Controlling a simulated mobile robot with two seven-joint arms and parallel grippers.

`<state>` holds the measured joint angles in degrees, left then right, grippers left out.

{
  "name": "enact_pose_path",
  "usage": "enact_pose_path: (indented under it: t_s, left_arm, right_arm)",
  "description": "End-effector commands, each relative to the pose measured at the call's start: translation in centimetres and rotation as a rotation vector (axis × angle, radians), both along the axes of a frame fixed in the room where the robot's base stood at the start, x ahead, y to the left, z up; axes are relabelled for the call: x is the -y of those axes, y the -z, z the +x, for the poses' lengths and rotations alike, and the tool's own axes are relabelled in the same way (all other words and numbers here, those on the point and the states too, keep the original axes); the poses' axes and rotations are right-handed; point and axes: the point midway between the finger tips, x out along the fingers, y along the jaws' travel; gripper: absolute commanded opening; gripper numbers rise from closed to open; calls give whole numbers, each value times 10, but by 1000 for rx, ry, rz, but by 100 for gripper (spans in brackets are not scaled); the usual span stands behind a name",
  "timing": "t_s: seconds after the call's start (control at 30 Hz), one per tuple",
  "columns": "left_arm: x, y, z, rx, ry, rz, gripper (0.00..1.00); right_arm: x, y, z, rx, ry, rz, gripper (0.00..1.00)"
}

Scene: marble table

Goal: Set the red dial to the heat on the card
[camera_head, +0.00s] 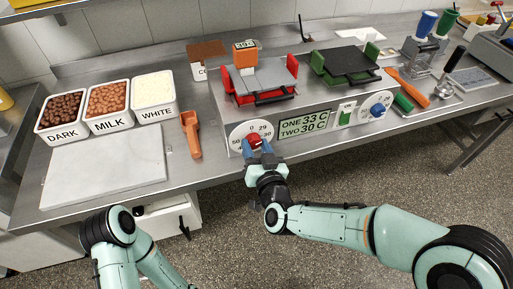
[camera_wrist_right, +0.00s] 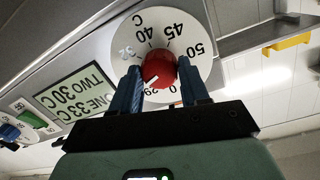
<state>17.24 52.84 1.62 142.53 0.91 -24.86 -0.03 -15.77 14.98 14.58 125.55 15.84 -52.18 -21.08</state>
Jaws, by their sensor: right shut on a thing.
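The red dial (camera_head: 254,140) sits on a white numbered disc on the front of the metal warmer; in the right wrist view it is the red knob (camera_wrist_right: 159,68). Its white mark points down-left, close to 29 in that view. My right gripper (camera_head: 258,151) is shut on the dial, with one blue finger on each side, as the right wrist view (camera_wrist_right: 160,86) also shows. The green display (camera_head: 304,123) reads ONE 33 C and TWO 30 C. My left gripper is out of view.
A blue dial (camera_head: 377,110) is right of the display. Red (camera_head: 268,80) and green (camera_head: 345,62) holders sit on the warmer. DARK, MILK and WHITE tubs (camera_head: 108,104) stand left, behind a bare slab (camera_head: 105,165).

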Motion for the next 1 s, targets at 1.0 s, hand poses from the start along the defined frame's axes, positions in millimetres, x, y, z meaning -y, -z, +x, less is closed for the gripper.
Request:
enact_pose_path:
  t_s: [1.0]
  left_arm:
    - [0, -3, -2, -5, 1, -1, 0]
  right_arm:
    - [-1, -3, 1, 151, 5, -435, 14]
